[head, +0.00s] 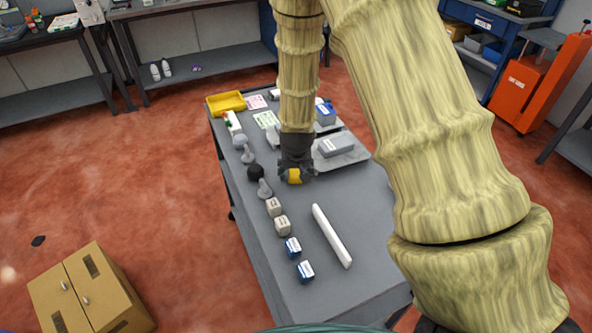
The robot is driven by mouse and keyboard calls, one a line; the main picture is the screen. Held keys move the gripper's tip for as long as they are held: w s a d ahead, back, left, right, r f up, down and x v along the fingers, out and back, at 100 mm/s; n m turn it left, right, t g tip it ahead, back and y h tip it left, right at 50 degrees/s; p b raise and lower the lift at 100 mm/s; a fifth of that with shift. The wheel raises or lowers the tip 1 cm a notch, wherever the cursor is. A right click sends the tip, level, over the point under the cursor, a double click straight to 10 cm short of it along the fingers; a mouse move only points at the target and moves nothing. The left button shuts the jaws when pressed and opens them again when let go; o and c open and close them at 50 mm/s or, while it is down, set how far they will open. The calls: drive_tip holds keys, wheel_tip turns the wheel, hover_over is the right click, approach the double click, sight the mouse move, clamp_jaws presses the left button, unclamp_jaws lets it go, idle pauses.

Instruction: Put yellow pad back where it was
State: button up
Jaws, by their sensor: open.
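The yellow pad (294,176) is a small block in the head view, near the middle of the grey table (300,281). My gripper (297,173) points down over the table with its dark fingers around or right beside the pad. The jaws are open. The fingers and wrist hide part of the pad, and I cannot tell whether they touch it or whether it rests on the table top.
A white bar (331,236) lies in front of the gripper. Two beige blocks (282,225) and two blue-and-white blocks (305,271) line the left edge.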

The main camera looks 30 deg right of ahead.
drive_tip(key=b+v, duration=0.2)
drive_tip(key=v, duration=1)
idle(0.3)
drive_tip(key=shift+d, duration=0.1)
